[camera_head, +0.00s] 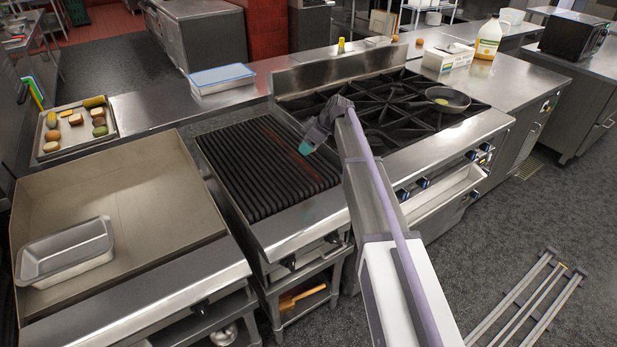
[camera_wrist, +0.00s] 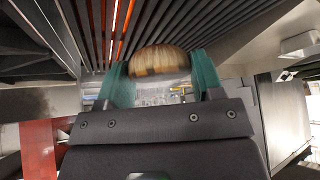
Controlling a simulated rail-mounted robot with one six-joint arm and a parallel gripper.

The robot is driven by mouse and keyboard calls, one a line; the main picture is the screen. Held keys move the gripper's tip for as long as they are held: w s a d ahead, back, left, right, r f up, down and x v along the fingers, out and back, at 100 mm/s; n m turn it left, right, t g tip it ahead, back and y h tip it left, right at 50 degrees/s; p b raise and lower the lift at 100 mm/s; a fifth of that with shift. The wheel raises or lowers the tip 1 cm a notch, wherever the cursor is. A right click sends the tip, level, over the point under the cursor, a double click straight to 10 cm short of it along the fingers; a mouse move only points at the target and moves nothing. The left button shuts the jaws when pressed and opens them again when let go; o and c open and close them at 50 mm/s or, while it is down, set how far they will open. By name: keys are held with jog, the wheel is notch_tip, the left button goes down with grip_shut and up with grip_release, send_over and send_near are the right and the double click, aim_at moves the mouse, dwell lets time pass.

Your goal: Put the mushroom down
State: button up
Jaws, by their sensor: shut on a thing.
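The mushroom (camera_wrist: 158,61) is brown and rounded, held between the teal fingers of my gripper (camera_wrist: 160,82) in the wrist view. My gripper is shut on it. In the head view my gripper (camera_head: 306,148) is over the right part of the black ribbed grill (camera_head: 262,172). The mushroom cannot be made out in the head view. The grill bars also show at the top of the wrist view (camera_wrist: 185,20), with glowing orange strips between them.
A metal pan (camera_head: 66,252) sits on the flat griddle (camera_head: 150,205) at left. A tray (camera_head: 52,152) of food items is at far left. A stove (camera_head: 395,120) with a frying pan (camera_head: 446,99) stands right of the grill. A blue-edged container (camera_head: 222,79) is behind it.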

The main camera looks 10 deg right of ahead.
jog(key=shift+w+r+t, duration=0.15)
jog(key=shift+r+t, duration=0.05)
jog(key=shift+t, duration=0.1)
jog(key=shift+w+d+f, duration=0.1)
jog(key=shift+w+d, duration=0.05)
jog(key=shift+d, duration=0.1)
jog(key=b, duration=0.7)
send_over(306, 171)
jog(key=s+d, duration=0.1)
jog(key=d, duration=0.1)
jog(key=f, duration=0.6)
jog(key=shift+s+a+f, duration=0.1)
jog(key=shift+a+f, duration=0.15)
jog(key=shift+f, duration=0.15)
jog(key=shift+d+r, duration=0.1)
jog(key=shift+r, duration=0.05)
notch_tip(306, 171, down, 4)
jog(key=b, duration=0.3)
jog(key=shift+r, duration=0.3)
jog(key=shift+f, duration=0.15)
jog(key=o, duration=1)
